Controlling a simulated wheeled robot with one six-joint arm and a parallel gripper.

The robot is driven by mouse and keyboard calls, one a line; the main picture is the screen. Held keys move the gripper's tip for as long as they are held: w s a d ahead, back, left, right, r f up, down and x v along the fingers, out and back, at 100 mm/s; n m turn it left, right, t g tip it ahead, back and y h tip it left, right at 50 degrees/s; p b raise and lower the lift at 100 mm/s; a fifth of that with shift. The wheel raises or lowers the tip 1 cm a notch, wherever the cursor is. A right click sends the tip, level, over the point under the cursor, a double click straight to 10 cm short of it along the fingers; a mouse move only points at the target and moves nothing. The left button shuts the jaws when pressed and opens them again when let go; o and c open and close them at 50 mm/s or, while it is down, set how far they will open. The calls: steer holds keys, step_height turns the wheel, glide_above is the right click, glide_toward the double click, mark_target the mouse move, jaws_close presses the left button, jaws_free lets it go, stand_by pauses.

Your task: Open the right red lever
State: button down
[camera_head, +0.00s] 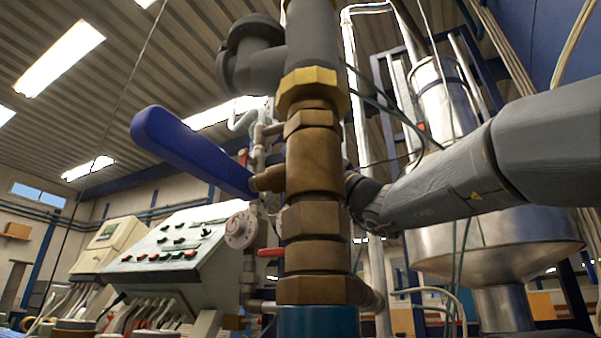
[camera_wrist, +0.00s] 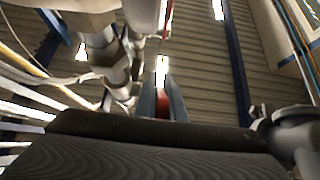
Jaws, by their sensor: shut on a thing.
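In the wrist view my gripper (camera_wrist: 161,100) shows as two narrow fingers, with a red piece, the red lever (camera_wrist: 162,104), between them. My gripper is shut on it. Only a small part of the lever shows, and I cannot see how it joins its valve. In the head view my grey arm comes in from the right and runs behind the brass fittings, which hide my gripper. A red lever (camera_head: 270,252) shows there to the left of the fittings, below a round flange; I cannot tell if it is the held one.
The brass pipe column (camera_head: 313,160) stands close in front, with a large blue lever (camera_head: 190,150) reaching left. A control panel (camera_head: 165,248) with buttons and cables stands at left. A steel tank (camera_head: 495,245) stands behind my arm. Thin cables hang near the arm.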

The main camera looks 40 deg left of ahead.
steer(key=shift+a+y+b, duration=0.3)
steer(key=shift+y+b, duration=0.2)
steer(key=shift+b, duration=1.5)
steer(key=c, duration=1.8)
jaws_free()
steer(key=shift+c, duration=0.2)
steer(key=shift+b+v, duration=0.45)
steer(key=shift+v, duration=3.5)
